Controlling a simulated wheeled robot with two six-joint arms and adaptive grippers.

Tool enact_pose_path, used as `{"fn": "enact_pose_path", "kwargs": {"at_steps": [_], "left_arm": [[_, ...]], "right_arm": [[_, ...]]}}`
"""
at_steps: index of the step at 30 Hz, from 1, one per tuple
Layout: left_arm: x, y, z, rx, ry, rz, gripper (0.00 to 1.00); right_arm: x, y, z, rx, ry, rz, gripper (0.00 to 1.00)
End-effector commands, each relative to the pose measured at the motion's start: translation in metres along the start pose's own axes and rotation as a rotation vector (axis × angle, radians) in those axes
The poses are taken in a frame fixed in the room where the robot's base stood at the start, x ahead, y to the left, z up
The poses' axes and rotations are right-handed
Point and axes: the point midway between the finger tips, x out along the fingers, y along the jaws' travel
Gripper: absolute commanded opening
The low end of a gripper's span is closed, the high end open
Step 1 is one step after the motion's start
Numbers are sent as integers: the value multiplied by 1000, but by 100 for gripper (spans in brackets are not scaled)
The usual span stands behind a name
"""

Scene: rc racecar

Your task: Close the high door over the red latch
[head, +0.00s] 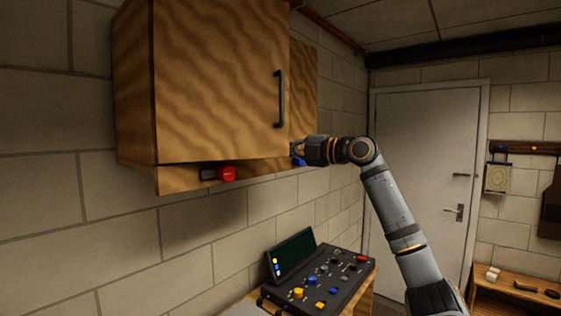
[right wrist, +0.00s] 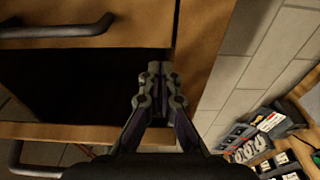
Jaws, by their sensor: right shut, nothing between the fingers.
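A wooden wall cabinet (head: 135,90) hangs at the upper left of the head view. Its large front door (head: 215,80), with a dark vertical handle (head: 279,98), appears partly open, its handle side standing out from the cabinet. The red latch (head: 226,174) sits on the strip below this door. My right gripper (head: 299,152) is by the door's lower right corner, beside a blue latch (head: 299,162), its tips partly hidden. In the right wrist view the fingers (right wrist: 160,72) are shut and empty before a dark opening between wooden panels. My left gripper is not in view.
A control panel (head: 325,283) with coloured knobs and a dark screen (head: 291,255) stands below the cabinet. A grey door (head: 420,150) is in the far wall. A low wooden bench (head: 520,295) stands at the lower right.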

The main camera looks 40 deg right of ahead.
Motion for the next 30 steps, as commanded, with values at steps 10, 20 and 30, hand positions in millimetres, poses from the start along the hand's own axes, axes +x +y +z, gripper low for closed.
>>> {"fn": "enact_pose_path", "kwargs": {"at_steps": [10, 20, 30], "left_arm": [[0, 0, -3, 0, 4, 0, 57], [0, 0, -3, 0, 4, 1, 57], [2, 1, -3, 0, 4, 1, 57]], "right_arm": [[-1, 46, -1, 3, 5, 12, 0], [-1, 92, 0, 3, 3, 6, 0], [-1, 95, 1, 23, -8, -6, 0]]}}
